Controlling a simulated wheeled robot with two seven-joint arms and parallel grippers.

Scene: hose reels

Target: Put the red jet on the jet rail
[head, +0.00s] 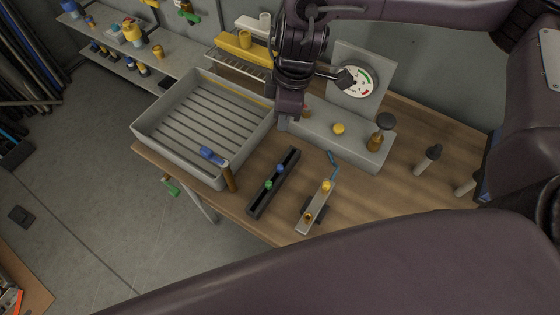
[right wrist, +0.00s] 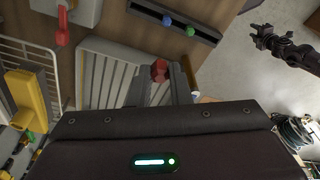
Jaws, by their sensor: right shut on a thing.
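The red jet (right wrist: 160,70) shows in the right wrist view between the fingertips of my right gripper (right wrist: 157,82), which is shut on it. In the head view my right gripper (head: 286,122) hangs beside the grey tray's right corner, and the jet is hidden there. The dark jet rail (head: 262,200) lies on the bench, nearer than the gripper, with a green jet (head: 268,185) and a blue jet (head: 280,168) on it. The rail also shows at the top of the right wrist view (right wrist: 150,9). My left gripper (right wrist: 262,36) appears open and empty there, above the floor.
A slatted grey tray (head: 150,128) stands left of the rail, with a blue-headed tool (head: 212,156) at its near corner. A grey console (head: 358,142) with a gauge (head: 357,81) stands behind. A metal bracket with brass fittings (head: 316,208) lies right of the rail.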

